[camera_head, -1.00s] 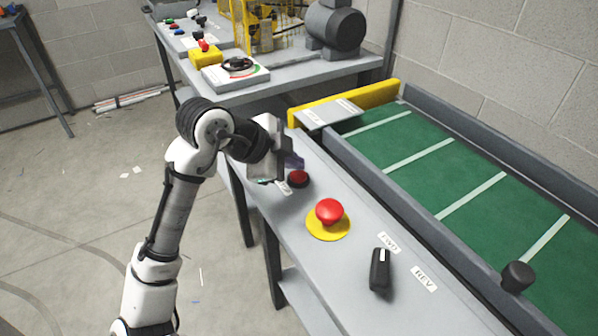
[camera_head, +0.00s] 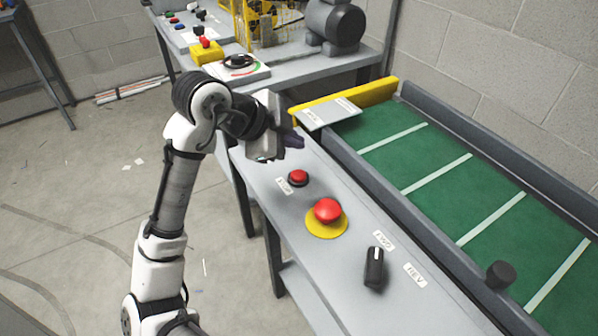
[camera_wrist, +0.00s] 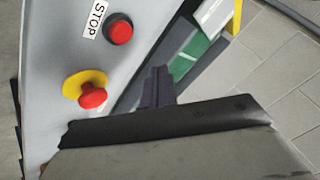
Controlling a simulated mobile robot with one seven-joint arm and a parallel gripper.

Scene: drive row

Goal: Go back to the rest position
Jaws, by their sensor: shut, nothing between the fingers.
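My gripper (camera_head: 292,140) is shut and empty. In the head view it is above the far left part of the grey control bench (camera_head: 330,250), apart from the red STOP button (camera_head: 298,177). In the wrist view the shut fingers (camera_wrist: 158,88) point away over the bench edge. The STOP button also shows in the wrist view (camera_wrist: 119,31), beside its white label. A red mushroom button on a yellow disc (camera_head: 327,210) is nearer me on the bench; it shows in the wrist view (camera_wrist: 92,96) too.
A black selector knob (camera_head: 374,267) stands by the FWD and REV labels. Another bench (camera_head: 290,78) with controls and a motor stands behind.

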